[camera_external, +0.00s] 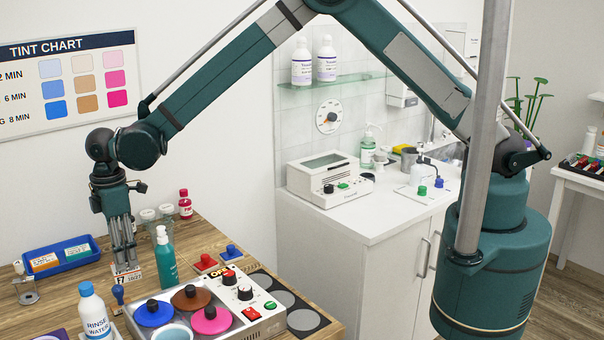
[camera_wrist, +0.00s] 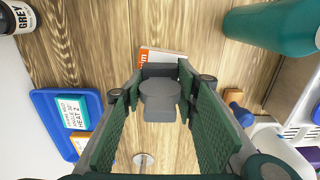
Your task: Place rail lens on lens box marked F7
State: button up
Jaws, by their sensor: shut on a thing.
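My gripper (camera_external: 124,264) points down at the left of the wooden table. In the wrist view, its two green-padded fingers (camera_wrist: 160,80) are closed on a dark grey piece with a rounded top, which appears to be the rail lens (camera_wrist: 160,94). In the external view, the fingers largely hide the lens. The lens box marked F7 (camera_external: 127,279), white and orange, is directly under the fingertips. In the wrist view, only one end of the box (camera_wrist: 165,55) shows beyond the lens. I cannot tell whether the lens touches the box.
A blue tray (camera_external: 79,264) with small boxes and a metal stand (camera_external: 27,297) lie left of my gripper. A green bottle (camera_external: 165,262) stands close on the right. A blue-handled stamp (camera_external: 118,294) and a rinse water bottle (camera_external: 94,312) are in front. A tint panel (camera_external: 262,320) is front right.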

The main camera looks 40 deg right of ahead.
jog(key=o, duration=1)
jog(key=shift+c, duration=0.2)
jog(key=shift+r, duration=0.15)
notch_tip(320, 180, up, 12)
jog(key=shift+f, duration=0.1)
dwell(0.4)
dwell(0.4)
